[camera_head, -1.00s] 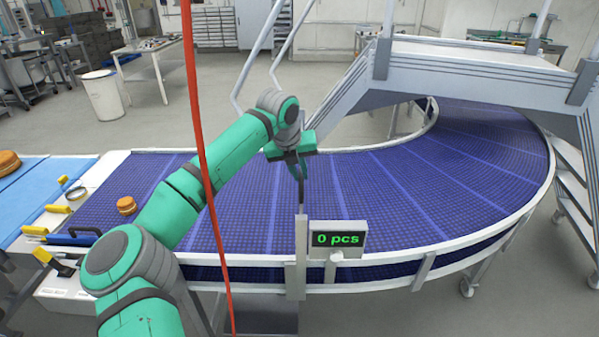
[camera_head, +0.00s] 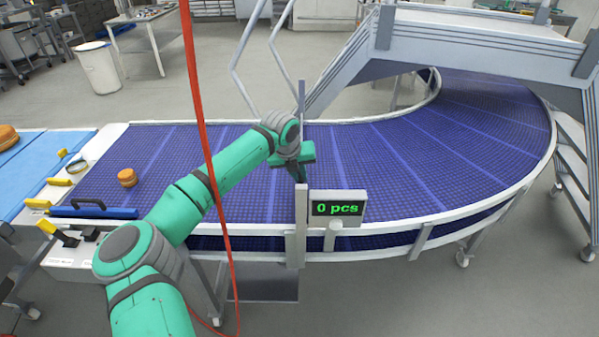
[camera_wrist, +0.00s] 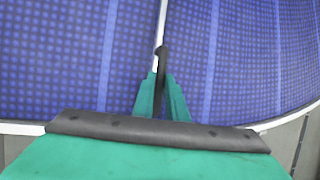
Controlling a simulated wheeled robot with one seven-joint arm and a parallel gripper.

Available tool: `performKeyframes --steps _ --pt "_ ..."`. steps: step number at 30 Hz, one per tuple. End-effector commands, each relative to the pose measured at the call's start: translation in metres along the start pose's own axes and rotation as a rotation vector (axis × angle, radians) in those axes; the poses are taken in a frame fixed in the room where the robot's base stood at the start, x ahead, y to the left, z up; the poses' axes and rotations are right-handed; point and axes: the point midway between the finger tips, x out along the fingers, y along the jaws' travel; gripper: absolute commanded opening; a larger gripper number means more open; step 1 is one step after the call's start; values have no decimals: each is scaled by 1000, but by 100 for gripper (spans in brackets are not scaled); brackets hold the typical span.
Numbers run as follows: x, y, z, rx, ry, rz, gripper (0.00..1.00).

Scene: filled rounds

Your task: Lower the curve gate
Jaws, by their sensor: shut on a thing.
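The curve gate looks like a thin grey bar (camera_head: 301,97) standing in line with the post at the conveyor's near rail. In the wrist view the bar (camera_wrist: 163,18) runs away from my jaws over the blue belt, with a dark handle (camera_wrist: 161,62) at its near part. My gripper (camera_head: 299,172) is above the belt, just behind the post (camera_head: 300,235). In the wrist view its green fingers (camera_wrist: 161,98) are closed around the handle. My wrist hides the middle of the bar in the head view, and its exact tilt is unclear.
The blue curved conveyor (camera_head: 410,160) bends right under a grey stair bridge (camera_head: 470,60). A counter display (camera_head: 338,208) reading "0 pcs" is beside the post. A red cable (camera_head: 215,190) hangs before my arm. A round brown item (camera_head: 127,178) sits on the belt's left.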

Motion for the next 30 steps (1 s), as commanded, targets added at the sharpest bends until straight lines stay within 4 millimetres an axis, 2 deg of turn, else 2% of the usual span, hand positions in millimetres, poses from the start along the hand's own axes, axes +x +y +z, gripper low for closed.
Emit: performKeyframes --steps 1,3,14,17,30 --pt "5 2 -4 -1 8 4 20" --pt "5 1 -3 -1 7 3 31" --pt "-2 1 -2 -1 4 2 31" --pt "-13 2 -1 -1 3 3 31" --pt "-89 1 -1 -1 4 3 31"
